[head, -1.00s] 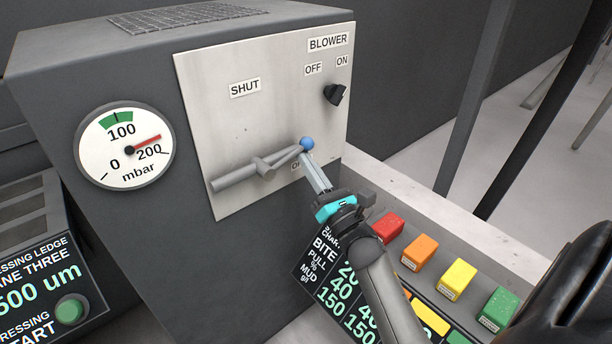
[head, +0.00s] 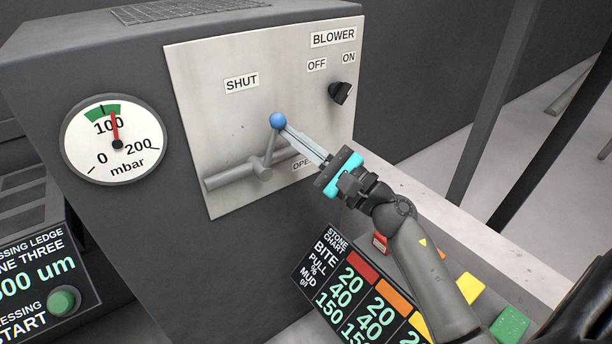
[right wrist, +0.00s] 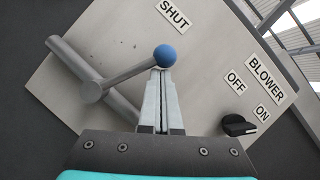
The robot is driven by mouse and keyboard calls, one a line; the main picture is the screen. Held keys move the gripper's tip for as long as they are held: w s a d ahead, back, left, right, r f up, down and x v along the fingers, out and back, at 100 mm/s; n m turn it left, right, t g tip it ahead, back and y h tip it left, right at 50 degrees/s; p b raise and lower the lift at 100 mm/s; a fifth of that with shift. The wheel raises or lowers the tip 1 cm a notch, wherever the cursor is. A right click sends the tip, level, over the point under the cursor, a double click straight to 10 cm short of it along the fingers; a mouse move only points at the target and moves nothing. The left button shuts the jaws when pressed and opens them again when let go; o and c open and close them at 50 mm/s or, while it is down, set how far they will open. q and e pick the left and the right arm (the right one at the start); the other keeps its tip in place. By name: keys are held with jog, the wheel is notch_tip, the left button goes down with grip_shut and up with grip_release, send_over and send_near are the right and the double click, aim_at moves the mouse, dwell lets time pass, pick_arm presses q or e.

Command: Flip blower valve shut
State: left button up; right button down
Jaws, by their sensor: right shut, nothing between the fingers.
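The blower valve is a grey lever (head: 271,148) with a blue ball knob (head: 278,120), on a grey pipe (head: 230,176) across the metal panel. The lever stands nearly upright, leaning slightly right, between the SHUT label (head: 242,82) at upper left and the partly hidden OPEN label (head: 302,165). My right gripper (head: 290,133) is shut and empty, its fingertips against or very near the knob's lower right side. In the right wrist view the fingertips (right wrist: 160,76) are just below the blue knob (right wrist: 165,55). My left gripper is not in view.
The round gauge (head: 113,141) points near its green band, a little above 100 mbar. A black BLOWER knob (head: 340,92) sits at the panel's right. The panel left of the lever is clear.

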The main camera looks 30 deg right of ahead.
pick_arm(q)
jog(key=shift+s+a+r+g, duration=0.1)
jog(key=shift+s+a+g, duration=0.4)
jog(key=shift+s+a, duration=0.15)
pick_arm(e)
jog(key=shift+s+a+r+n+g+y, duration=0.1)
jog(key=shift+a+r+n+g+y, duration=0.2)
jog(key=shift+n, duration=0.45)
jog(key=shift+w+a+r+n+g+y, duration=0.15)
jog(key=shift+a+n+g, duration=0.15)
jog(key=shift+a+n, duration=0.35)
jog(key=shift+s+a+r+n+g+y, duration=0.2)
jog(key=shift+a+n+g, duration=0.1)
jog(key=shift+n, duration=0.6)
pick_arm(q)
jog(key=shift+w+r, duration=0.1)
pick_arm(e)
jog(key=shift+d, duration=0.1)
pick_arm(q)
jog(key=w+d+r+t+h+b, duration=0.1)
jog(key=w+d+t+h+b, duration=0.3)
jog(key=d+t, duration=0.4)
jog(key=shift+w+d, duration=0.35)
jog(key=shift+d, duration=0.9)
pick_arm(e)
jog(key=s+d+f, duration=0.4)
jog(key=s+d, duration=0.3)
jog(key=shift+s+f, duration=0.35)
